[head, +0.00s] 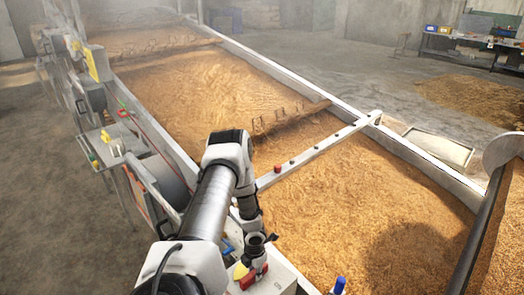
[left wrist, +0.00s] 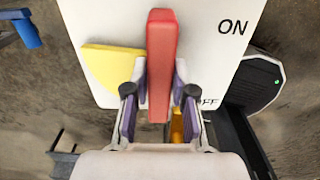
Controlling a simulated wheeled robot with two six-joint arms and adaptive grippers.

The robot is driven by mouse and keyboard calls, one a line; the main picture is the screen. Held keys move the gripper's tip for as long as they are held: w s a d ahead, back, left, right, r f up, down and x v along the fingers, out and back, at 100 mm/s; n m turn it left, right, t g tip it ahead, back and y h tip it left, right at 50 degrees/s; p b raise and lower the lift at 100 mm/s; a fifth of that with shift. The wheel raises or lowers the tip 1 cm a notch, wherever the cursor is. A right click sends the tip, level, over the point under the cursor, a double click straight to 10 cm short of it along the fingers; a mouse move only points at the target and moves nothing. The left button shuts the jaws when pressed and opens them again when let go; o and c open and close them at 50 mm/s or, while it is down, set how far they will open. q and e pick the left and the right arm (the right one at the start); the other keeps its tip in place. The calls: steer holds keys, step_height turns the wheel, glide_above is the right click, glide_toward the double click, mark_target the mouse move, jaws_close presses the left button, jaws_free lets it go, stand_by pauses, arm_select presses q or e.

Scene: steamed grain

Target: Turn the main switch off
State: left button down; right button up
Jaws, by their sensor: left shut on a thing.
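The main switch has a red handle (left wrist: 160,45) on a white box face (left wrist: 205,65). "ON" is printed at upper right in the left wrist view, and a partly hidden "OFF" shows lower right. The handle lies lengthwise up and down in that view. My left gripper (left wrist: 160,78) is shut on the handle, one finger on each side. In the head view the left gripper (head: 247,262) is at the white box (head: 278,284), by the red handle (head: 253,278) at the bottom centre. A yellow piece (left wrist: 110,65) sits left of the handle. My right gripper is not in view.
A long trough of grain (head: 210,85) with a metal rim stands behind the box. A white crossbar (head: 320,148) with small knobs spans it. Machinery with a yellow box (head: 97,62) lines the left side. A workbench (head: 470,45) stands far right.

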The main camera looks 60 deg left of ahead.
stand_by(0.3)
arm_select(q)
steer(key=c, duration=1)
jaws_free()
steer(key=shift+o, duration=0.2)
steer(key=shift+r, duration=0.1)
step_height(320, 180, up, 7)
steer(key=shift+r, duration=0.15)
